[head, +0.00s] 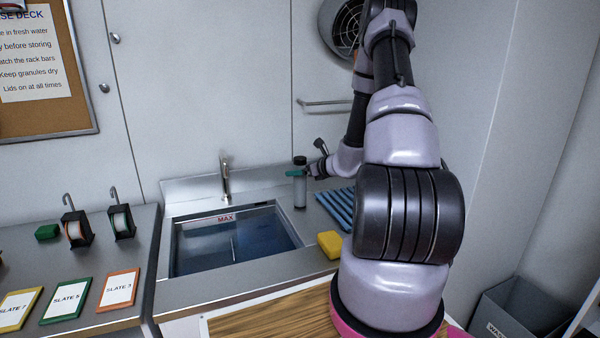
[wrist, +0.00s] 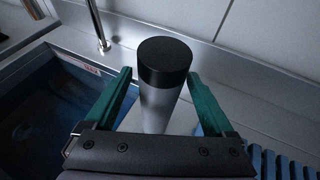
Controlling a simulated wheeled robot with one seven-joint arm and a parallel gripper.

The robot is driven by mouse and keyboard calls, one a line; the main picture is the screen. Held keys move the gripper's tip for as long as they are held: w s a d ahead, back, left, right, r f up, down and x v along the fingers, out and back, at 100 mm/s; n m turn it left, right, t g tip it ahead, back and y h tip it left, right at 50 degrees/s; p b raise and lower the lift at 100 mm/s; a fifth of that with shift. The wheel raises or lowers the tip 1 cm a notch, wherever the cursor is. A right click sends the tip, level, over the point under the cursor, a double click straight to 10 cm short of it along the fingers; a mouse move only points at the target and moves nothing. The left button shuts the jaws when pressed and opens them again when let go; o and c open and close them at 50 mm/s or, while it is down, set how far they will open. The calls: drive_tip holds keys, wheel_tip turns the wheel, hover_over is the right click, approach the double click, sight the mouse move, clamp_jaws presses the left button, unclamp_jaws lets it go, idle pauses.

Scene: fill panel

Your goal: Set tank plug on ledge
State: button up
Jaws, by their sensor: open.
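A grey cylinder with a black cap (head: 299,190) stands upright on the metal counter, just right of the sunken water tank (head: 172,250) marked MAX. It also shows in the wrist view (wrist: 162,98). My gripper (head: 297,173) is open, with its teal fingers on either side of the upper cylinder. In the wrist view my gripper (wrist: 158,77) shows gaps beside the cylinder. No separate plug can be made out; I cannot tell whether this cylinder is the tank plug. A thin pale upright shape (head: 233,248) shows in the water.
A tap (head: 225,177) stands behind the tank. A blue ribbed rack (head: 338,209) and yellow sponge (head: 330,244) lie right of it. Slates (head: 118,290) and two tape-like reels (head: 76,231) are on the left counter. A raised metal back ledge (head: 190,191) runs along the wall.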

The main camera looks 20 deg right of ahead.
drive_tip(key=v, duration=1.1)
drive_tip(key=s+a+r+n+g+y, duration=0.25)
drive_tip(key=s+a+r+n, duration=0.25)
drive_tip(key=a+r+n, duration=0.3)
drive_tip(key=s+a+r+n+g+y, duration=0.2)
drive_tip(key=s+a+r+n+g, duration=0.2)
drive_tip(key=a+r+n, duration=0.45)
drive_tip(key=s+r+n+h, duration=0.3)
drive_tip(key=s+r+n, duration=0.2)
drive_tip(key=s, duration=0.3)
drive_tip(key=s+a+r+n+t+h, duration=0.1)
drive_tip(key=s+r+n+h, duration=0.3)
drive_tip(key=s+r+n, duration=0.2)
drive_tip(key=shift+s+a+r, duration=0.2)
drive_tip(key=shift+s+r, duration=0.3)
drive_tip(key=shift+s, duration=0.6)
